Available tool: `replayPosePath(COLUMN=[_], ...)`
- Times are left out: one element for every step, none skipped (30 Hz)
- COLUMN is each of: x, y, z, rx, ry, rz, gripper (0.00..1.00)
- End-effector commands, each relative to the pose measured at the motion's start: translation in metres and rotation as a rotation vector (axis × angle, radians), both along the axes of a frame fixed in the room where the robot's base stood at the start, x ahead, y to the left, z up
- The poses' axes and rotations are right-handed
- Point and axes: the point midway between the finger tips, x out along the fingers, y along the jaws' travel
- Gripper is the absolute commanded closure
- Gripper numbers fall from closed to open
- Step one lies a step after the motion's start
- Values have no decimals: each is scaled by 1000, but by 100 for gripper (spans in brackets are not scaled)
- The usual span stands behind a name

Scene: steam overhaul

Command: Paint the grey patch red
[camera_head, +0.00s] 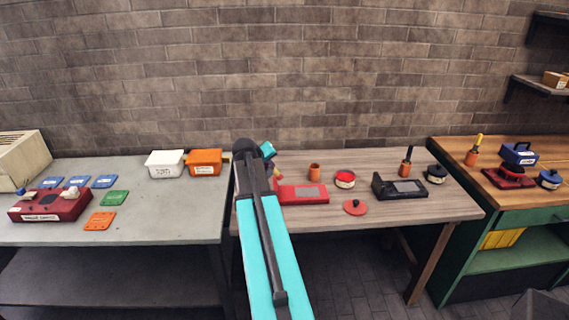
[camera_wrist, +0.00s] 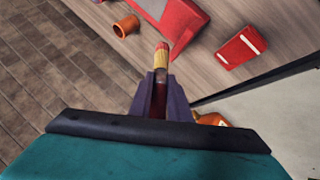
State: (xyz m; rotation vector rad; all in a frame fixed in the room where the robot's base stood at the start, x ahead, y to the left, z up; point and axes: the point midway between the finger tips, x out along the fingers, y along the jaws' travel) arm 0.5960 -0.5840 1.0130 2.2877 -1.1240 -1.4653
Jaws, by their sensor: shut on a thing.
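A red block (camera_head: 290,201) with a grey patch (camera_head: 312,191) on its top lies on the middle wooden table, right of my arm. In the wrist view the red block (camera_wrist: 185,22) is at the top, with part of its grey patch (camera_wrist: 152,7) at the edge. My gripper (camera_wrist: 155,82) is shut on a brush (camera_wrist: 161,57) with a yellow band and a reddish tip. The tip points toward the block and looks apart from it. An open pot of red paint (camera_head: 345,179) stands right of the block. Its red lid (camera_head: 355,208) lies in front.
An empty-looking orange cup (camera_head: 314,171) stands behind the block. A black block (camera_head: 399,189), a cup with a brush (camera_head: 406,168) and a black pot (camera_head: 436,174) stand to the right. A red box (camera_wrist: 241,47) with a white stripe shows in the wrist view.

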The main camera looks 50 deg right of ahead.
Motion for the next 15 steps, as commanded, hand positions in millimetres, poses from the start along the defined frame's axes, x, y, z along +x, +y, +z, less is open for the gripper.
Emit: replayPosePath(x=[-10, -16, -22, -26, -30, -35, -37, -39, -41, -42, -43, -44, -44, -44, -44], y=[-14, -21, -28, -33, -37, -42, -44, -46, -48, -49, -50, -50, -50, -50, -50], z=[1, 0, 0, 0, 0, 0, -1, -1, -1, -1, -1, -1, -1, -1, -1], rx=[0, 0, 0, -1, -1, -1, 0, 0, 0, 0, 0, 0, 0, 0, 0], ry=[0, 1, 1, 0, -1, -1, -1, -1, 0, -1, -1, -1, -1, -1, 0], rz=[-32, -48, -66, -79, -89, -102, -108, -113, -119, -121, -123, -125, -125, -125, -124], gripper=[100, 100, 100, 100, 100, 100, 100, 100, 100, 100, 100, 100, 100, 100, 100])
